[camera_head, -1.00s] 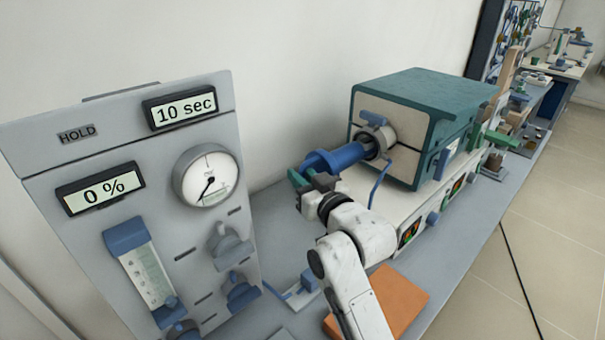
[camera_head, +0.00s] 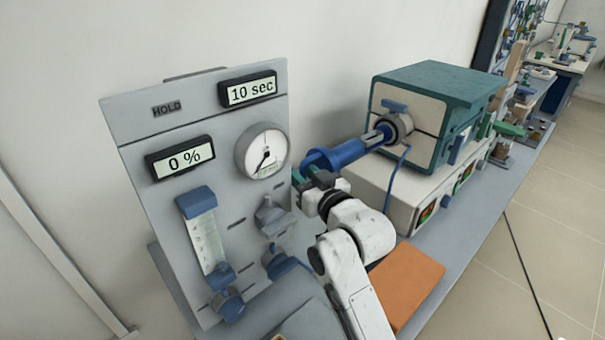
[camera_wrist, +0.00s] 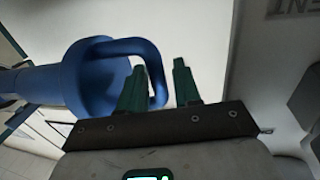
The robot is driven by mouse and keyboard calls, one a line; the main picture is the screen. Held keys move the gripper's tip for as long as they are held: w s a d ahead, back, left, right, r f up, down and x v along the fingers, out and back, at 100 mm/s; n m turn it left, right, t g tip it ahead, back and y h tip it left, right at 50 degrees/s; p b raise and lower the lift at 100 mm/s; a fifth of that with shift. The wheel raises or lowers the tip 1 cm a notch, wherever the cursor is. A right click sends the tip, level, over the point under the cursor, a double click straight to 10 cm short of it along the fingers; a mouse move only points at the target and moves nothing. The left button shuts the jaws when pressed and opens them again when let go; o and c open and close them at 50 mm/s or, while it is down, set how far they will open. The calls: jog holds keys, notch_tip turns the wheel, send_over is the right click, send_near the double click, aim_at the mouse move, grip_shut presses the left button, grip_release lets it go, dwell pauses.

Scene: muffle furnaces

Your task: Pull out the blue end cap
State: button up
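The blue end cap (camera_head: 337,155) is a blue cylinder with a flange and a loop handle. In the head view it stands out to the left of the furnace's round port (camera_head: 398,127), with a gap and pale rod-like parts between. In the wrist view the end cap (camera_wrist: 85,75) is at the left, its handle reaching toward my gripper (camera_wrist: 160,65). The handle's outer bar lies between the two green fingers, one finger overlapping the loop. The fingers are apart, with a gap visible beside the right one. In the head view my gripper (camera_head: 305,180) is at the cap's near-left end.
The furnace (camera_head: 430,105) stands on a white control base (camera_head: 415,195). A grey gas panel (camera_head: 215,165) with gauge and displays rises close to my gripper's left. A blue cable hangs below the port. An orange slab (camera_head: 405,285) lies right of my arm.

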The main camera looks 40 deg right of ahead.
jog(key=shift+o, duration=0.4)
jog(key=shift+s, duration=0.1)
jog(key=shift+s, duration=0.3)
jog(key=s+a+b, duration=0.1)
jog(key=s, duration=0.9)
jog(key=shift+a, duration=0.35)
